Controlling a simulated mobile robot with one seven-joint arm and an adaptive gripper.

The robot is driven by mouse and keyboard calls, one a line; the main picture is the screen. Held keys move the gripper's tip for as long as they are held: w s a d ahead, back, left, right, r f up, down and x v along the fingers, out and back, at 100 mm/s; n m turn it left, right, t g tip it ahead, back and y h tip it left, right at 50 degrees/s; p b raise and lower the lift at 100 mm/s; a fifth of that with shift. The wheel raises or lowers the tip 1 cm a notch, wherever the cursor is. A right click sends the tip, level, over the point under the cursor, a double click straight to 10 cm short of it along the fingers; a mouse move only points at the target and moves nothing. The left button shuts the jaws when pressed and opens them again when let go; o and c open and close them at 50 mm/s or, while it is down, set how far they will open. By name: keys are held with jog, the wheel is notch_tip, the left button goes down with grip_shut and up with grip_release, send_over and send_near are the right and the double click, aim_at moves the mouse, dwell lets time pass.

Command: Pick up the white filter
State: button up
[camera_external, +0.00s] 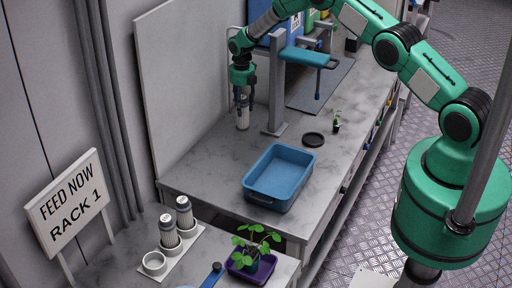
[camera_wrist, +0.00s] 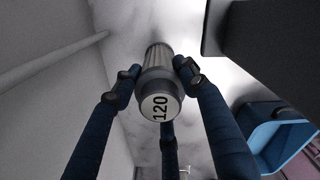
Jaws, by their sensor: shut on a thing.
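The white filter (camera_external: 242,113) is a small ribbed cylinder standing upright on the marble counter, near the back wall panel. In the wrist view the filter (camera_wrist: 158,92) shows its grey cap marked "120" toward the camera. My gripper (camera_external: 242,98) points straight down over it. In the wrist view my gripper (camera_wrist: 158,78) has its dark blue fingers closed around the cap, with finger pads touching its sides. The gripper is shut on the filter. Whether the filter's base touches the counter is hard to tell.
A grey post with a blue arm (camera_external: 277,100) stands just right of the filter. A blue tub (camera_external: 268,200), a black disc (camera_external: 313,139) and a small plant pot (camera_external: 336,126) are on the counter. Two similar filters (camera_external: 169,232) stand in a white holder (camera_external: 178,257) in front.

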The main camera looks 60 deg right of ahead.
jog(key=shift+r, duration=0.1)
jog(key=shift+r+b, duration=0.9)
jog(key=shift+r, duration=4)
